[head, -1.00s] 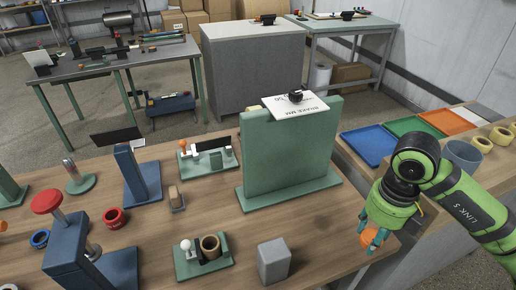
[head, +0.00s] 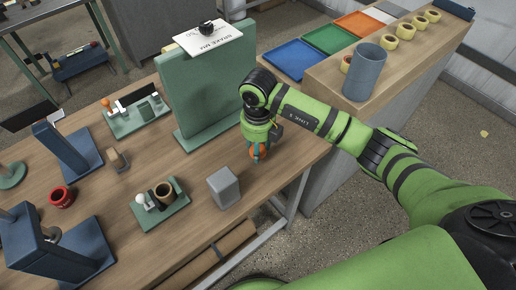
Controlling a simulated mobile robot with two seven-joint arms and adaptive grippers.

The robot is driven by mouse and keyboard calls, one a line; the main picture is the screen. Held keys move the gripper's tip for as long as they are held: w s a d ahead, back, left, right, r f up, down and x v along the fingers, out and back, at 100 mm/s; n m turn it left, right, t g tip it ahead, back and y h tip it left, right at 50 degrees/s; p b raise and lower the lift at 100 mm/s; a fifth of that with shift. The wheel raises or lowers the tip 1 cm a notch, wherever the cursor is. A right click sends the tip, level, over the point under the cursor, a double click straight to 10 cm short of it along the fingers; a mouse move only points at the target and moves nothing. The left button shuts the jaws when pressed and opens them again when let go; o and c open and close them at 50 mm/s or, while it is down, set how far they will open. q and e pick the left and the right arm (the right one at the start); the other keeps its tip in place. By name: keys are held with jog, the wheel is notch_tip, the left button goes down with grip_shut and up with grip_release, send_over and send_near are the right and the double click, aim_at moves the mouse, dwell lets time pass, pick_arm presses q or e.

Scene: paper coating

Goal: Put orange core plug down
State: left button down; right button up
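The orange core plug (head: 258,151) is between the teal fingers of my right gripper (head: 257,153). It hangs low at the right edge of the wooden table (head: 212,222), just right of the green upright board's foot. The fingers cover most of the plug, and I cannot tell whether it touches the tabletop. My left gripper is not in view.
A grey block (head: 223,188) stands left of my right gripper. A green fixture (head: 161,206) with a white ball and a brown ring lies further left. The green upright board (head: 207,85) stands behind. Blue (head: 293,58), green (head: 328,37) and orange (head: 361,23) trays lie at the back right.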

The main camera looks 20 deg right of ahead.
notch_tip(320, 180, down, 2)
jog(key=shift+f+p, duration=0.1)
jog(key=shift+p, duration=0.2)
jog(key=shift+f, duration=0.15)
jog(key=shift+f, duration=0.1)
jog(key=shift+f+b, duration=0.15)
jog(key=shift+b, duration=0.15)
jog(key=o, duration=0.8)
